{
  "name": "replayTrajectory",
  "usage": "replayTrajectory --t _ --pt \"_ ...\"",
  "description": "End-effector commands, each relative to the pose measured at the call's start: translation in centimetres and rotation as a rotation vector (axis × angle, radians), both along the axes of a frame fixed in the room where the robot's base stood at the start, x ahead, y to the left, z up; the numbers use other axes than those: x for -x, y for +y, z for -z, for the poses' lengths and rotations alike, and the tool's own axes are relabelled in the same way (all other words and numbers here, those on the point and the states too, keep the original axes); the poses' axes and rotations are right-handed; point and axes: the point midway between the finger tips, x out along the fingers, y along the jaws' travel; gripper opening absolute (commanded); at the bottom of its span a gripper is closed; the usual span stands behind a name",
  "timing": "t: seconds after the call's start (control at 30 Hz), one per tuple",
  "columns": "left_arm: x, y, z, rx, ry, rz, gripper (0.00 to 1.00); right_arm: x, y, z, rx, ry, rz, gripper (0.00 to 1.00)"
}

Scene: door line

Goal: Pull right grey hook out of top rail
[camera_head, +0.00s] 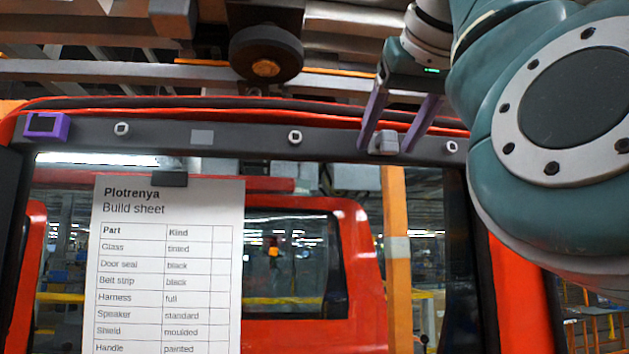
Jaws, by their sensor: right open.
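The top rail (250,139) is the dark grey band across the top of a red door frame. A small light grey hook (384,144) sits on the rail, right of centre. My right gripper (387,149) reaches down from the upper right with two purple fingers. The fingers are open, one on each side of the grey hook, with gaps showing between them and the hook. Whether they are level with it in depth I cannot tell. My left gripper is not in view.
A purple block (46,126) sits at the rail's left end. A round dark part (265,54) is overhead.

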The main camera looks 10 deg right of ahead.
Motion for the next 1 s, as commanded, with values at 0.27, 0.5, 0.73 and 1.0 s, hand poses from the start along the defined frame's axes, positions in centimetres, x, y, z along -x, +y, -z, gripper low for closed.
replayTrajectory --t 0.27,0.5,0.73,1.0 --pt "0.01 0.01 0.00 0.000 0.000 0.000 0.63 0.00 0.02 -0.01 0.000 0.000 0.000 0.47" --pt "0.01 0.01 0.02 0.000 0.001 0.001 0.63 -0.01 0.02 -0.02 0.000 0.000 0.000 0.20" --pt "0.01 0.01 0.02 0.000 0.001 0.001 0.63 -0.01 0.02 -0.02 0.000 0.000 0.000 0.00" --pt "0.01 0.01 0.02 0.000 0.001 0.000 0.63 -0.01 0.01 -0.03 0.000 -0.001 0.000 0.15"
